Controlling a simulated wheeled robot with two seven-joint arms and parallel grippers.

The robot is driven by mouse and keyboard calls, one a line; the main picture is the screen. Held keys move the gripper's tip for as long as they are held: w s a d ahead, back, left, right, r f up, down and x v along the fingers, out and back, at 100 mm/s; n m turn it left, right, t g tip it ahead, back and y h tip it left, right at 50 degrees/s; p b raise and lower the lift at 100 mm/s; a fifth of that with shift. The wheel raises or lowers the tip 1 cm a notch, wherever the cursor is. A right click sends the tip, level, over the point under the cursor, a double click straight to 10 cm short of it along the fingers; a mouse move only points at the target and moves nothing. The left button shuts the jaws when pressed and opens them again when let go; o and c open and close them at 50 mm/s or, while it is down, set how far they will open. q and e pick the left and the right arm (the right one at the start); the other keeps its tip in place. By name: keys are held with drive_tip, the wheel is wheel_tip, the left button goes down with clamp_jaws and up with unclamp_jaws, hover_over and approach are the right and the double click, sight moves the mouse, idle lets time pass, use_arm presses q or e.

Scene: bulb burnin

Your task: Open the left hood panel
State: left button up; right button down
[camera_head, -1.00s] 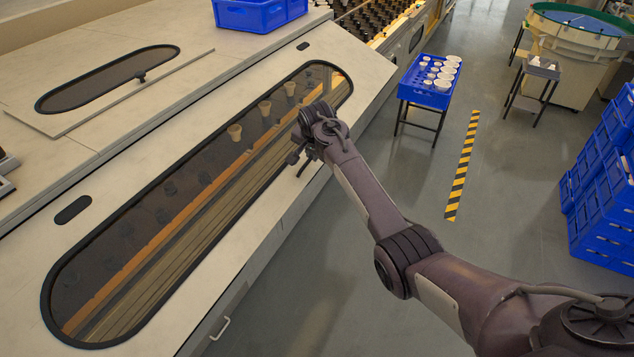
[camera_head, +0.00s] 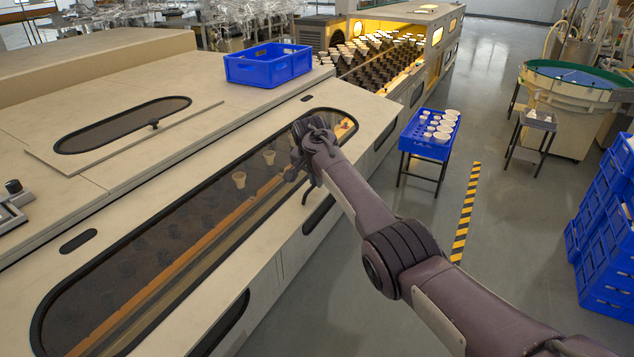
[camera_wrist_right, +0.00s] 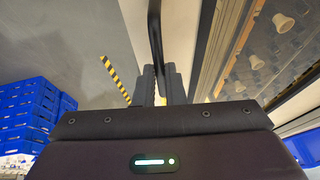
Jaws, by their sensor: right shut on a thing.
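The hood panel (camera_head: 75,265) with a long rounded, dark-framed window slopes along the front of the beige machine. It looks closed, though I cannot tell whether it is slightly raised. My right gripper (camera_head: 305,183) is at the panel's lower edge, toward its far end, and hides part of the window. In the right wrist view its fingers (camera_wrist_right: 160,88) are shut on a black bar handle (camera_wrist_right: 154,35), which runs up between them. My left gripper is out of view.
A blue crate (camera_head: 268,66) sits on the machine top, beside a flat panel with a smaller window (camera_head: 125,122). Stacked blue crates (camera_head: 605,235) stand far right. The floor (camera_head: 400,320) between is clear.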

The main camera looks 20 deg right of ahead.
drive_tip(key=shift+a, duration=0.1)
drive_tip(key=c, duration=1.8)
unclamp_jaws()
drive_tip(key=shift+c, duration=0.2)
drive_tip(key=o, duration=0.3)
drive_tip(key=shift+w+a+f, duration=0.1)
drive_tip(key=shift+w, duration=0.15)
drive_tip(key=shift+o, duration=0.2)
drive_tip(key=shift+s, duration=0.1)
drive_tip(key=shift+s+r, duration=0.1)
drive_tip(key=shift+r, duration=0.15)
drive_tip(key=b+v, duration=0.2)
drive_tip(key=v, duration=0.5)
drive_tip(key=shift+a, duration=0.15)
